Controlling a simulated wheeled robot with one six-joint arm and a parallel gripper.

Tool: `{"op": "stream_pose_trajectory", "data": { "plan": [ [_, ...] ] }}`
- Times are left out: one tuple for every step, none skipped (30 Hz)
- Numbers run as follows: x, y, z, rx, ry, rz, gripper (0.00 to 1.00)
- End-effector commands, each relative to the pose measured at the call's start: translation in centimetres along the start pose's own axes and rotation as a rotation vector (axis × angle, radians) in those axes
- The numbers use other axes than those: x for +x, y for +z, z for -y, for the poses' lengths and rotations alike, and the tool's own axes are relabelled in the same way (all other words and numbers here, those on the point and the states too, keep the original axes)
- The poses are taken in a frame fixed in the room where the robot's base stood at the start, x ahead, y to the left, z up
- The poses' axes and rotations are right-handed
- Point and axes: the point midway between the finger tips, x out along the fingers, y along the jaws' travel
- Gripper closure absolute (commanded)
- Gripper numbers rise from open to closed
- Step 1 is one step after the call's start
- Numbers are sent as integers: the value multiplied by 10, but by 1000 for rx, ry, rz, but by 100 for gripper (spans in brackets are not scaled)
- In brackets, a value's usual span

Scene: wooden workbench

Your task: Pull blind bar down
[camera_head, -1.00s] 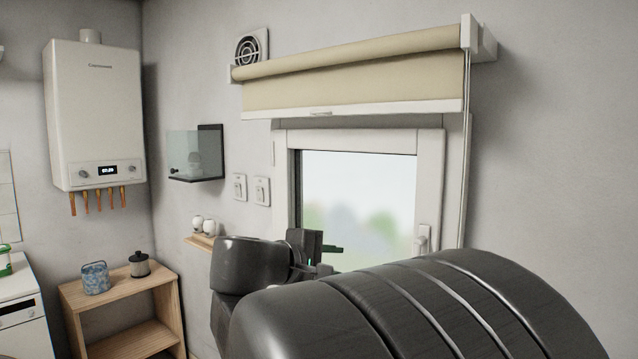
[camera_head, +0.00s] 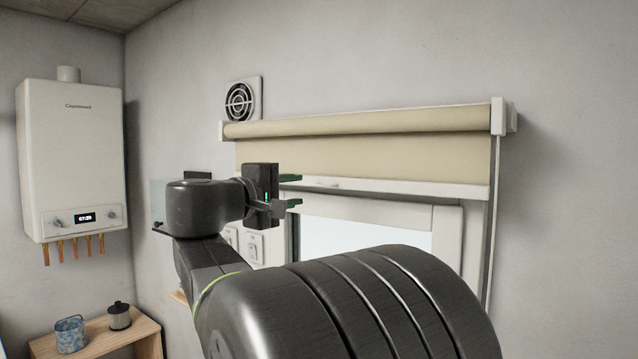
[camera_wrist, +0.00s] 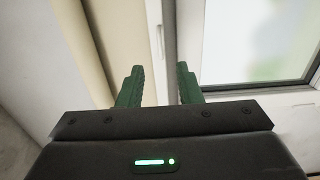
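The blind bar (camera_head: 400,188) is a white strip along the lower edge of the beige roller blind (camera_head: 370,158). It hangs just over the top of the window frame, and its left part is partly hidden behind my gripper. My gripper (camera_head: 293,191) is open and empty, with two green fingers one above the other at the height of the bar, towards its left part. In the wrist view, the bar (camera_wrist: 120,40) runs ahead of the open fingers (camera_wrist: 159,86). I see no contact with it.
The window frame (camera_head: 446,232) is below the blind. A cord (camera_head: 491,250) hangs at its right end. A round vent (camera_head: 240,100) is above left, switches (camera_head: 254,247) are on the wall, and a white boiler (camera_head: 72,155) is on the left wall.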

Motion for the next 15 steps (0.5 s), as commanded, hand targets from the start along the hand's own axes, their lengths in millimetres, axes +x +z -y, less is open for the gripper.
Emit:
{"op": "stream_pose_trajectory", "data": {
  "plan": [
    [10, 1, -2, -1, 0, 5, 68],
    [14, 2, -2, -1, -1, 5, 68],
    [22, 1, -2, -1, -1, 5, 68],
    [27, 1, -2, -1, -1, 5, 68],
    [32, 1, -2, -1, -1, 4, 68],
    [39, 2, -2, -1, -1, 5, 68],
    [44, 2, -2, -1, -2, 4, 68],
    [49, 1, -2, -2, -2, 4, 68],
    [56, 1, -1, -2, -2, 4, 68],
    [61, 1, -1, -2, -2, 4, 68],
    [65, 1, -1, -1, -2, 4, 68],
    [70, 2, -1, 0, -2, 3, 68],
    [74, 1, -1, -1, -2, 3, 68],
    [78, 1, -1, -1, -1, 3, 68],
    [82, 1, -1, -1, -1, 2, 68]
  ]
}}
